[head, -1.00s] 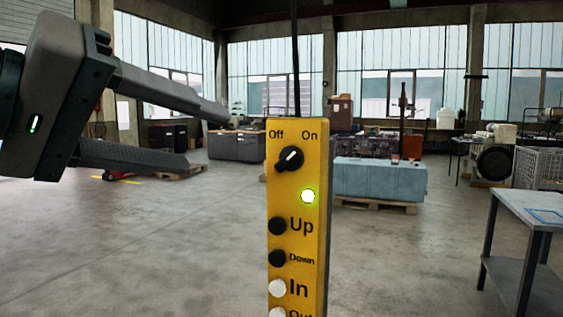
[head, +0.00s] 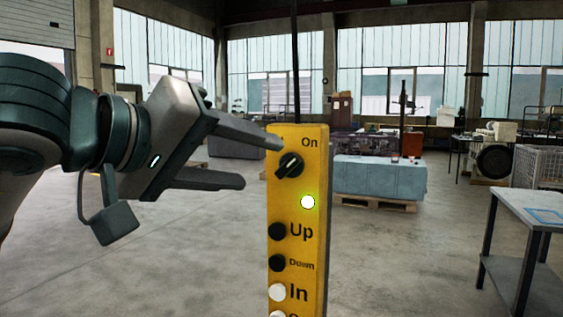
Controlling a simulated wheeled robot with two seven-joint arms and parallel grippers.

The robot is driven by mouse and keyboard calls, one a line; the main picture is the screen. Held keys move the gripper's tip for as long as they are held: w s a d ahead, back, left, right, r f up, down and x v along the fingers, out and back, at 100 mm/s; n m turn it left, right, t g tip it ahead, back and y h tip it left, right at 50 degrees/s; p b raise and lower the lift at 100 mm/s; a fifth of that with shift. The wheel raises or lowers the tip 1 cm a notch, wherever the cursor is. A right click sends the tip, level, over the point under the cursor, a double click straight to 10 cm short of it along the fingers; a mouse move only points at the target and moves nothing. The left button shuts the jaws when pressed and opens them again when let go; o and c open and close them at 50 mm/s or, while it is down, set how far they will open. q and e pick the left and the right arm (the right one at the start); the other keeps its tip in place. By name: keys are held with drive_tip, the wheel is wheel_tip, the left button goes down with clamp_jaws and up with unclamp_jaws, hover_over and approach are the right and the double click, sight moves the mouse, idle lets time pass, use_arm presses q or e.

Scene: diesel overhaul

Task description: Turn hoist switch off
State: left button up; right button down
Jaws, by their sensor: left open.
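The yellow hoist control box (head: 306,232) hangs on a dark cable at the centre of the head view. Its black rotary hoist switch (head: 289,165) sits near the top, with its pale mark pointing up and right towards "On". The "Off" label is hidden behind a finger of my left gripper. A green-rimmed lamp (head: 307,202) below the switch is lit. My left gripper (head: 262,162) is open and empty, left of the switch. Its upper fingertip overlaps the box's upper left edge in the picture; I cannot tell if it touches. My right gripper is not in view.
Black and white buttons, including the Up button (head: 277,231), run down the box below the lamp. A grey table (head: 545,215) stands at the right. A blue-grey block (head: 380,178) rests on a pallet behind the box. The floor at left is clear.

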sight(286, 169)
use_arm(q)
drive_tip(key=p+x, duration=0.1)
drive_tip(key=x, duration=0.7)
drive_tip(key=shift+p, duration=0.3)
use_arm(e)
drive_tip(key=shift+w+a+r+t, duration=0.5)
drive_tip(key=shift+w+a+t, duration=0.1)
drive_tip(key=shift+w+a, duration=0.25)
use_arm(q)
drive_tip(key=shift+f, duration=0.1)
drive_tip(key=c, duration=1)
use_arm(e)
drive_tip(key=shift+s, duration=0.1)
